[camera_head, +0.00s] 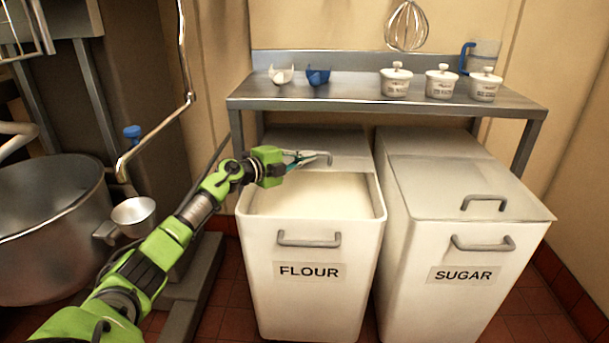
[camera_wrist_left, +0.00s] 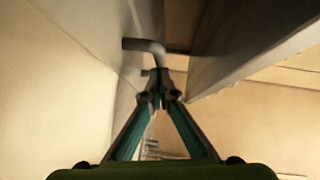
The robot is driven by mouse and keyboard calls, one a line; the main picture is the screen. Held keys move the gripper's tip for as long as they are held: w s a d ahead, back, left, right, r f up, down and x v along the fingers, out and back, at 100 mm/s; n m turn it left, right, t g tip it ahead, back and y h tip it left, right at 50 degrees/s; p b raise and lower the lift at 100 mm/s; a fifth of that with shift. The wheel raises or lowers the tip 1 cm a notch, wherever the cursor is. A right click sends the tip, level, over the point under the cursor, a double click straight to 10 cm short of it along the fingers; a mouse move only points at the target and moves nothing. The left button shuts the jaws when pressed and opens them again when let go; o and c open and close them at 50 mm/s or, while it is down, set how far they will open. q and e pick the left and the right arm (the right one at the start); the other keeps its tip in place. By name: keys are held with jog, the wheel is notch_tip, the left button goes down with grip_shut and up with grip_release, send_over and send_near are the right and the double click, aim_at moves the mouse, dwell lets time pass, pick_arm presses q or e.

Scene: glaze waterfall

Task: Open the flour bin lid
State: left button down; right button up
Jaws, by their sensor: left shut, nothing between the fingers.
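The white flour bin (camera_head: 309,303), labelled FLOUR, stands under the steel table. Its front part is uncovered and pale flour (camera_head: 312,196) shows inside. The lid (camera_head: 345,162) is at the back of the opening, with its grey bar handle (camera_head: 322,155) at the lid's front edge. My left gripper (camera_head: 299,158) is at this handle, above the flour. In the left wrist view its teal fingers meet at the tips (camera_wrist_left: 158,76), shut and empty, close to the handle (camera_wrist_left: 145,46). I cannot tell whether they touch it. My right gripper is out of view.
The closed sugar bin (camera_head: 460,301) stands close on the right. The steel table (camera_head: 350,90) overhangs both bins and carries white lidded pots (camera_head: 442,83) and scoops (camera_head: 318,76). A large mixer bowl (camera_head: 45,230) stands at the left.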

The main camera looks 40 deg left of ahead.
pick_arm(q)
jog(key=shift+s+d+r, duration=0.1)
notch_tip(320, 180, up, 10)
dwell(0.7)
